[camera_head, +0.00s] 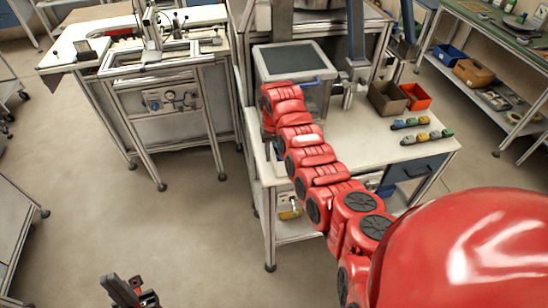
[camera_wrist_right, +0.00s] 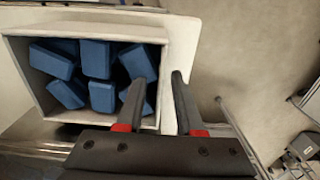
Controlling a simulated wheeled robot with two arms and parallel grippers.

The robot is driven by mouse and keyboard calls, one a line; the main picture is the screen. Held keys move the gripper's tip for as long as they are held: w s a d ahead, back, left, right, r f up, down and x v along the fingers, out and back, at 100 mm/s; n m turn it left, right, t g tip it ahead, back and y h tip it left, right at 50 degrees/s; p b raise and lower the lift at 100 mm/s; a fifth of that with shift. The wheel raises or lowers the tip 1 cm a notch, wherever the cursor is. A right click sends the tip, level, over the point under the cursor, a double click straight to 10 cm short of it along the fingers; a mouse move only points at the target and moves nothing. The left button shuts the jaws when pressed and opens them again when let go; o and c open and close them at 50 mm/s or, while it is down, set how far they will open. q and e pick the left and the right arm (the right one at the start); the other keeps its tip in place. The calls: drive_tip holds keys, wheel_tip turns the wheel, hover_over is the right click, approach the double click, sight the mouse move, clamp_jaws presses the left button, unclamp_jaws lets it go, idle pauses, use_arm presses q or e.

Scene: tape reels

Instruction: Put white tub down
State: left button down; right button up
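The white tub (camera_wrist_right: 25,82) fills the left of the right wrist view, with several blue blocks (camera_wrist_right: 97,60) inside. My right gripper (camera_wrist_right: 160,78) straddles the tub's near right wall, one dark finger inside and the other outside. The gap between the fingertips is narrow and the wall fills it, so it looks shut on the wall. Whether the tub's base touches a surface is hidden. I cannot make out the tub in the head view, where my red right arm reaches over the workbench. My left gripper (camera_head: 132,291) is low at the bottom edge, its opening unclear.
The workbench (camera_head: 355,140) carries a grey-topped box (camera_head: 290,58), a brown bin (camera_head: 387,98), an orange bin (camera_head: 415,96) and small coloured parts (camera_head: 428,136). A white-framed machine table (camera_head: 150,62) stands at the left. Floor (camera_head: 100,215) is clear at the lower left.

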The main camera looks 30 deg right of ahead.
wheel_tip(320, 180, up, 3)
drive_tip(key=shift+w+r+b, duration=0.15)
drive_tip(key=shift+b, duration=0.75)
wheel_tip(320, 180, up, 7)
drive_tip(key=shift+r+p, duration=0.1)
drive_tip(key=shift+p, duration=0.3)
drive_tip(key=shift+r, duration=0.1)
